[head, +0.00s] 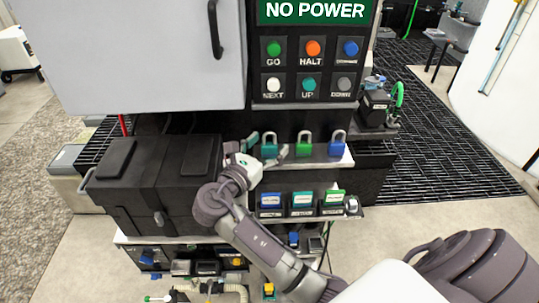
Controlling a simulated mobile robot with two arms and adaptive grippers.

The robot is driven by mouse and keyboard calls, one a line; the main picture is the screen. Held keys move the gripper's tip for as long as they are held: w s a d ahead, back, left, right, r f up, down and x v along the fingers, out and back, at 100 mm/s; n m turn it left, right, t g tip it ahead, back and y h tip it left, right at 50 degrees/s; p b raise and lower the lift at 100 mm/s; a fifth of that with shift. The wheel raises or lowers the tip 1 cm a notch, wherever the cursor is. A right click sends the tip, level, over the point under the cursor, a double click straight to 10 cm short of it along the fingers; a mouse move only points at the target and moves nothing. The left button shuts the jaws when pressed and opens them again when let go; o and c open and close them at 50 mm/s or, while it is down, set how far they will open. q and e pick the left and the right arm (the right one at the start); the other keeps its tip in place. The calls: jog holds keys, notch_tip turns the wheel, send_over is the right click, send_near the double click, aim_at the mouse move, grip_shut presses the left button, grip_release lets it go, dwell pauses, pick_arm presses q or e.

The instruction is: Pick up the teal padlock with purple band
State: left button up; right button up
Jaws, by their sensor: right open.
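A teal padlock (268,151) stands upright at the left end of a row on the light-edged shelf, with its shackle up. I cannot make out a purple band at this size. My right gripper (267,145) is open at the padlock, with one finger at its upper left and the other at its lower right. I cannot tell whether the fingers touch it. My left gripper is not in view.
A green padlock (304,150) and a blue padlock (336,150) stand to the right on the same shelf. A large black case (150,190) sits close on the left. A grey cabinet (140,50) and a button panel (308,70) are above. Small boxes (302,201) fill the shelf below.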

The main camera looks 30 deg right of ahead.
jog(key=shift+w+d, duration=0.1)
jog(key=shift+d, duration=0.15)
jog(key=shift+a+r, duration=0.1)
jog(key=shift+c, duration=0.6)
jog(key=c, duration=1.1)
jog(key=shift+c, duration=0.2)
